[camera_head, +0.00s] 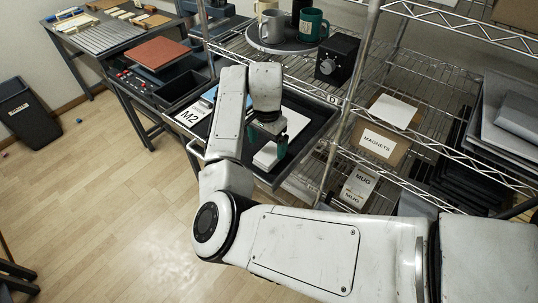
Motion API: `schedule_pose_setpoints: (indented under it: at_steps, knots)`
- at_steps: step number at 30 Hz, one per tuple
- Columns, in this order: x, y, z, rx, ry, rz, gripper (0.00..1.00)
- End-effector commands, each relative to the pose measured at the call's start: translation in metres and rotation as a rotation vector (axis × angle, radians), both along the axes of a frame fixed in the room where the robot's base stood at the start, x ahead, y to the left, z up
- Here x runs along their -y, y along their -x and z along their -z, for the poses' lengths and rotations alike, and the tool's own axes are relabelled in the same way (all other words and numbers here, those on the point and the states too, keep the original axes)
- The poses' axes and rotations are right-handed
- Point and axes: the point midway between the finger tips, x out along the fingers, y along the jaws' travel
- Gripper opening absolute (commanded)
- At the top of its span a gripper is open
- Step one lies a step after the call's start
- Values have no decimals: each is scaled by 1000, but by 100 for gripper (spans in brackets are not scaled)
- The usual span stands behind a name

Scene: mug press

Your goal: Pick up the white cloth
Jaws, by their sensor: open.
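A folded white cloth (266,158) lies in a dark tray (315,137) at the centre of the view. My gripper (270,147) is open, with its green fingers pointing down right over the cloth. The arm and fingers hide part of the cloth. I cannot tell whether the fingers touch it.
A wire shelf on the right holds a round tray with a grey mug (272,25) and a green mug (311,24), and a black box (337,57). A cardboard box labelled MAGNETS (384,143) sits lower.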

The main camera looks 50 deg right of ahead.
Motion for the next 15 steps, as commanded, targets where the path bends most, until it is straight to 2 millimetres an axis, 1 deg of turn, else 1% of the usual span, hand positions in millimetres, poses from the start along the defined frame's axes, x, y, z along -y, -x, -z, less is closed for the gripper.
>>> schedule_pose_setpoints:
  at_steps: [6,9,15]
  knots:
    - [-3,0,31,-3,-2,-1,96]
    - [-3,0,40,-3,-1,-1,96]
    - [-3,0,45,-1,0,0,96]
